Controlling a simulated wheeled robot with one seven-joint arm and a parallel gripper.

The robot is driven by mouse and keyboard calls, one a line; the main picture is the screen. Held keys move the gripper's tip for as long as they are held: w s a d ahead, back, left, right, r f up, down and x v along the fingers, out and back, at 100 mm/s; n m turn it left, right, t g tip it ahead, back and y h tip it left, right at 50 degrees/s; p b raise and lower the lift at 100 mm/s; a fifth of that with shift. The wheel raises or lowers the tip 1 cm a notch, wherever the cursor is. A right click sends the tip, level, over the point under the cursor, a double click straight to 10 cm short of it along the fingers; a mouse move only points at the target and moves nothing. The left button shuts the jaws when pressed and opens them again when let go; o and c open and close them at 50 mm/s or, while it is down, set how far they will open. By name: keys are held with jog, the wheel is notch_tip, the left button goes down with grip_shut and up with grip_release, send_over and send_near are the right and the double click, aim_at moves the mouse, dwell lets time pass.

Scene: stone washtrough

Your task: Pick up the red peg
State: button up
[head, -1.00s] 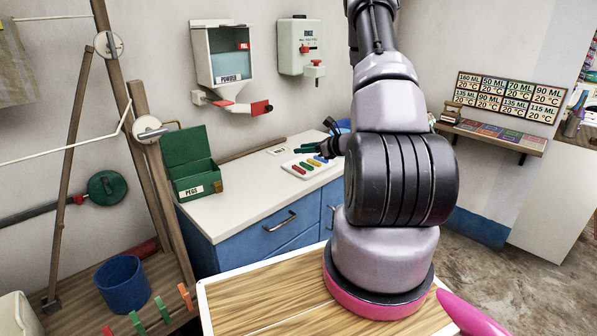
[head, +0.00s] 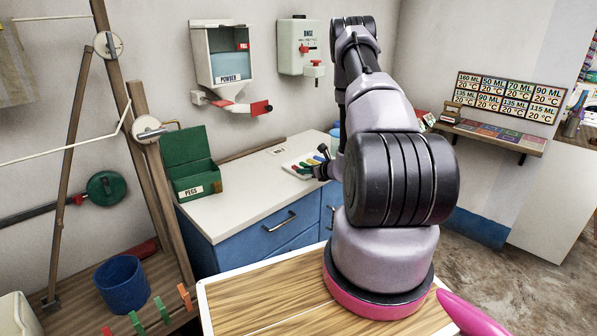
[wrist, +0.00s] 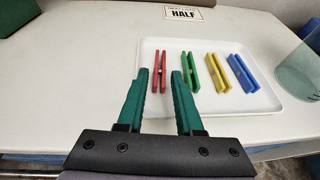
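The red peg (wrist: 163,76) lies on a white tray (wrist: 236,104) on the counter, leftmost of several pegs in the wrist view. My gripper (wrist: 166,76) is open, its two green fingers pointing toward the tray. The red peg appears between and just beyond the fingertips, and nothing is held. My arm and gripper hide part of the tray there.
A green peg (wrist: 190,72), a yellow peg (wrist: 217,73) and a blue peg (wrist: 242,73) lie to the right. A clear container (wrist: 300,72) stands right of the tray. A green PEGS box (head: 197,184) stands on the counter's left; bare counter lies between.

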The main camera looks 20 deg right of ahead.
jog(key=shift+x, duration=1)
jog(key=shift+c, duration=0.3)
grip_shut()
jog(key=shift+r, duration=0.1)
